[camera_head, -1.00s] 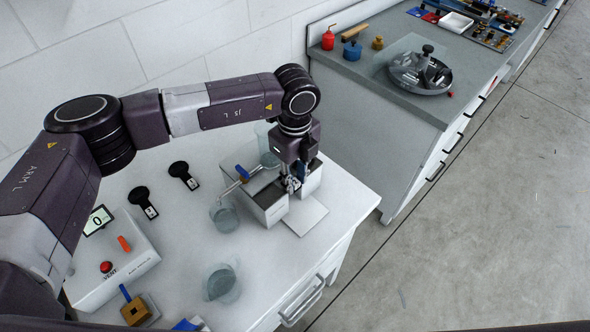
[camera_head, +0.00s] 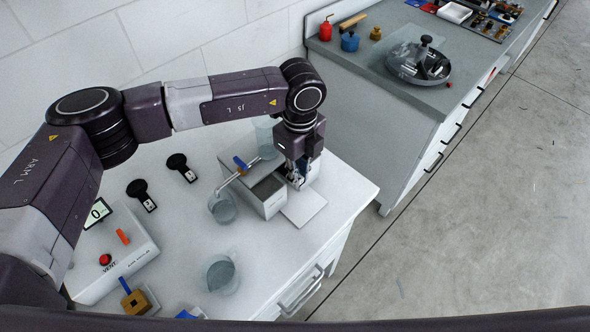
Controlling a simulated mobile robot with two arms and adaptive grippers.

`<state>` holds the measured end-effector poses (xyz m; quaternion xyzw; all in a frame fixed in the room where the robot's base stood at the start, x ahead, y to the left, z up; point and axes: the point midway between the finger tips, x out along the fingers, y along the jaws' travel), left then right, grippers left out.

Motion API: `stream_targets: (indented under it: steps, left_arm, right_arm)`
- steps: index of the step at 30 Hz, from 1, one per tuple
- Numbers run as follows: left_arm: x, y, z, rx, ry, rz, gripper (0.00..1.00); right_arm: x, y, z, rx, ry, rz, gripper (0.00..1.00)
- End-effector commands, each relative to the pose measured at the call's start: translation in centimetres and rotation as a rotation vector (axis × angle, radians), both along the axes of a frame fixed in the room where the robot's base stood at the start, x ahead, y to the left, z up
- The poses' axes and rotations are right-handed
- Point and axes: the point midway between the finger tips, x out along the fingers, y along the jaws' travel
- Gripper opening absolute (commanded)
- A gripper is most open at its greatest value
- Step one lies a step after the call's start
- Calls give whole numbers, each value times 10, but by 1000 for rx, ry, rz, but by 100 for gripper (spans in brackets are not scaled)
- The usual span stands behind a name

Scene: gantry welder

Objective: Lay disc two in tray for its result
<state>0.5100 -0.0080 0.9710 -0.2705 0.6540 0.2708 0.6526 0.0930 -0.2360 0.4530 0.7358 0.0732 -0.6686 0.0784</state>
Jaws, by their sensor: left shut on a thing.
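My left gripper (camera_head: 297,180) points down between the two blocks of a grey-white bench device (camera_head: 262,203). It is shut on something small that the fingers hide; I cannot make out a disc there. A flat pale square plate (camera_head: 304,208) sticks out at the front of the device, just below and in front of the fingertips. It may be the tray, and no disc shows on its bare part. I cannot tell whether the fingertips touch the device. My right gripper is not in view.
Glass beakers (camera_head: 222,272) stand left of and in front of the device. A vent box with display (camera_head: 112,262) and two black-headed items (camera_head: 177,163) are left. A grey bench (camera_head: 400,90) stands behind.

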Motion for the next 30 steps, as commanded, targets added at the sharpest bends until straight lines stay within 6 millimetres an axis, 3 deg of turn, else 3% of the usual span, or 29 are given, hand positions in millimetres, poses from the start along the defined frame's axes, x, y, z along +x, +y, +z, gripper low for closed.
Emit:
stream_targets:
  steps: [30]
  left_arm:
    - [-36, -38, 2, -2, -2, -3, 0]
  right_arm:
    - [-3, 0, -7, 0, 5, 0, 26]
